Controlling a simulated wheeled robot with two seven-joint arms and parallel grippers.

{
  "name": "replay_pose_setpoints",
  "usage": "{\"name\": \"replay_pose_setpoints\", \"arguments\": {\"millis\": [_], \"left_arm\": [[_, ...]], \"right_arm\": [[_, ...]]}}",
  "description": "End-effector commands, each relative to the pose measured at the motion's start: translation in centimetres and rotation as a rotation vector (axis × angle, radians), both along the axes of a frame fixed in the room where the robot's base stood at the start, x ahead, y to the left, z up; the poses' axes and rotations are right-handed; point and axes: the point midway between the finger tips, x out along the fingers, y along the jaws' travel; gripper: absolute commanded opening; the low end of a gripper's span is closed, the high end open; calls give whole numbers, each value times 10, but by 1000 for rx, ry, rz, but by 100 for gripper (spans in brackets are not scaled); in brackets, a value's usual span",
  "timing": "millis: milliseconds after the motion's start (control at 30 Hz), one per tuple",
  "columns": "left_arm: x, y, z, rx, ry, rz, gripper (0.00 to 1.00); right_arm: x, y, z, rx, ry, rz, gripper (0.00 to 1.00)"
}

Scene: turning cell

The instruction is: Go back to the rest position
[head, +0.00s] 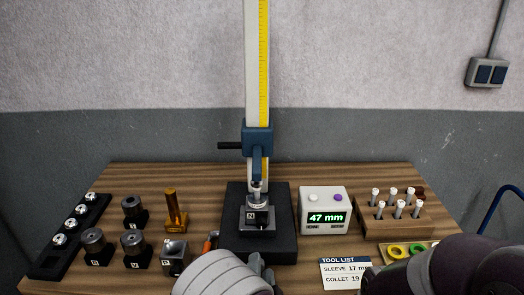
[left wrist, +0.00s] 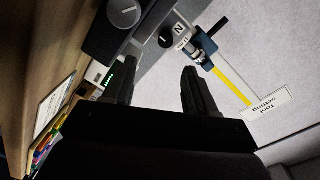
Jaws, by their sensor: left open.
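My left gripper (head: 262,272) is at the bottom middle of the head view, in front of the black base of the height gauge, partly cut off by my pale arm link. In the left wrist view its two dark fingers (left wrist: 158,88) stand apart with nothing between them. The height gauge (head: 257,140) stands upright at the back of the table. A tool holder marked N (head: 257,216) stands on its base, under the blue slider. It also shows in the left wrist view (left wrist: 181,36), beyond the fingertips. My right gripper is not visible; a dark arm part fills the lower right.
The wooden table (head: 150,181) carries a black rack (head: 72,226), several dark holders, an orange-brown tool stand (head: 175,210) and an orange-handled tool (head: 211,241) at left. A display (head: 325,207) reads 47 mm. Right are a peg block (head: 392,220), a ring tray (head: 408,250) and a tool list (head: 345,273).

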Motion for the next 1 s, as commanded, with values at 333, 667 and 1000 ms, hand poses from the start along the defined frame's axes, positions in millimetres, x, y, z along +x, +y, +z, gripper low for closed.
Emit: {"name": "replay_pose_setpoints", "arguments": {"millis": [333,667,1000], "left_arm": [[-49,114,-20,-720,953,343,57],[-154,183,-9,-817,1255,781,57],[-153,182,-9,-817,1257,779,57]], "right_arm": [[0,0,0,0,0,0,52],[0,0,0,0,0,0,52],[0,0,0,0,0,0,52]]}}
